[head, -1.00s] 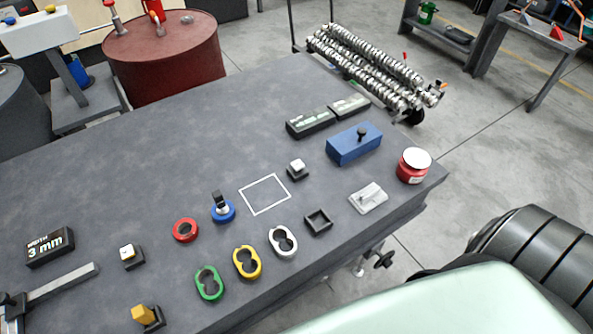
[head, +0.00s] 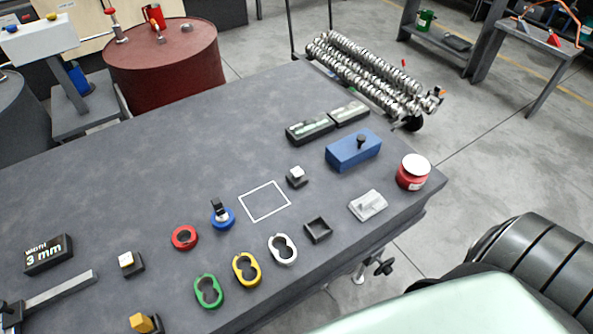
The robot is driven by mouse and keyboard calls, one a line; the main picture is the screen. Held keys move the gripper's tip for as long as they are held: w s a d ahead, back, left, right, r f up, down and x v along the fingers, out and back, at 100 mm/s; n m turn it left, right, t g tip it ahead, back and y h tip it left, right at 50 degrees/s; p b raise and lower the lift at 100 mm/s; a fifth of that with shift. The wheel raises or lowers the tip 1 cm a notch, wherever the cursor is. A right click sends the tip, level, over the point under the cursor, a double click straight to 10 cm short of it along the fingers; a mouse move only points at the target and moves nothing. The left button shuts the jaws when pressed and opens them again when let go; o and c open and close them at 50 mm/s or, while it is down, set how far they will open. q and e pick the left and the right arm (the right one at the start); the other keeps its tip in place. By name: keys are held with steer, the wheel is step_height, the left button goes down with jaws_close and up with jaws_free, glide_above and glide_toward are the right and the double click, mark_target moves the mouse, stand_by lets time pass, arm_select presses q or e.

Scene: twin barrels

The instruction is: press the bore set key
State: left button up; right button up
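Two small keys with pale caps on dark bases stand on the grey bench (head: 150,190). One key (head: 297,177) is right of the white outlined square, and the other key (head: 130,262) is at the lower left beside a display (head: 48,254) reading "WIDTH 3 mm". A yellow-topped piece on a dark base (head: 145,323) sits at the bottom left. I cannot read a label marking any of them as the bore set key. Two dark display boxes, one nearer (head: 310,129) and one farther (head: 349,112), lie at the back right; their text is unreadable. Neither gripper shows.
Green (head: 208,291), yellow (head: 246,269) and white (head: 283,249) two-hole pieces line the front edge. Red (head: 184,237) and blue (head: 222,217) rings, a blue box (head: 353,149) and a red button with white top (head: 414,171) also stand here. The bench's back middle is clear.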

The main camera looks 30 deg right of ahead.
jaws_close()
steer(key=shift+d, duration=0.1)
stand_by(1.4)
